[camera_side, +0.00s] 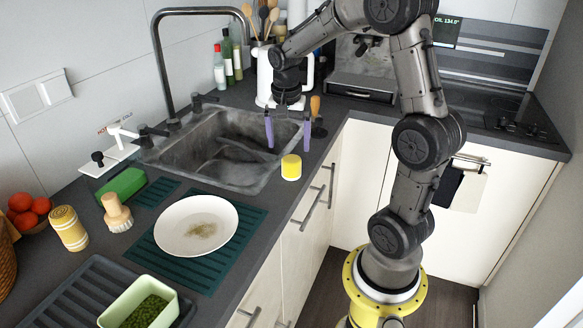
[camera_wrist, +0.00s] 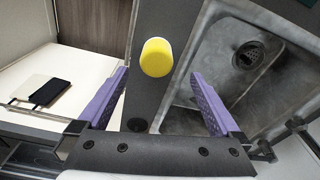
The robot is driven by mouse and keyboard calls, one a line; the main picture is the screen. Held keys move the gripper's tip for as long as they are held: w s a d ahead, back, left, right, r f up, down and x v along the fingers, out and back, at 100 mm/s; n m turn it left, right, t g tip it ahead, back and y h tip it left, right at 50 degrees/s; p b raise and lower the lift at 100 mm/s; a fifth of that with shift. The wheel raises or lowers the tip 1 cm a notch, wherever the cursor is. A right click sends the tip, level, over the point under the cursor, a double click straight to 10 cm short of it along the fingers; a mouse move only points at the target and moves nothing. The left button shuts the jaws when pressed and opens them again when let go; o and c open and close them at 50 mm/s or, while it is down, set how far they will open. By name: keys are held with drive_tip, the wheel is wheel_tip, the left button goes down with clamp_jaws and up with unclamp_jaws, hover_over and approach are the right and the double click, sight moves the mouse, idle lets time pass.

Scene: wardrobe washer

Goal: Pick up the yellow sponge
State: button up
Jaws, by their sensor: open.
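The yellow sponge (camera_side: 291,167) is a short cylinder standing on the dark counter at the sink's right front edge. In the wrist view the sponge (camera_wrist: 156,57) shows beyond the fingertips, between the lines of the two purple fingers and nearer the left one. My gripper (camera_side: 287,148) is open and empty, with its purple fingers pointing down. It hangs near the right side of the sink, close to the sponge and apart from it. The gripper's spread fingers also show in the wrist view (camera_wrist: 158,90).
The sink (camera_side: 220,150) with its tall faucet (camera_side: 158,60) lies to the left. A white plate (camera_side: 196,226) rests on a green mat, with a wooden brush (camera_side: 117,212) and green sponge (camera_side: 122,186) nearby. A white jug (camera_side: 265,75) and several bottles stand behind.

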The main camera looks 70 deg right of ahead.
sight(291, 158)
drive_tip(key=f, duration=0.5)
drive_tip(key=d+f, duration=0.1)
drive_tip(key=f, duration=0.2)
drive_tip(key=shift+s, duration=0.2)
drive_tip(key=c, duration=1.4)
drive_tip(key=shift+r, duration=0.1)
drive_tip(key=shift+d+r, duration=0.1)
drive_tip(key=shift+r, duration=0.5)
wheel_tip(291, 158, up, 2)
drive_tip(key=shift+s+r, duration=0.1)
drive_tip(key=shift+r, duration=0.15)
drive_tip(key=s+a+r, duration=0.8)
drive_tip(key=s+r, duration=0.1)
drive_tip(key=s, duration=0.2)
drive_tip(key=shift+s, duration=0.15)
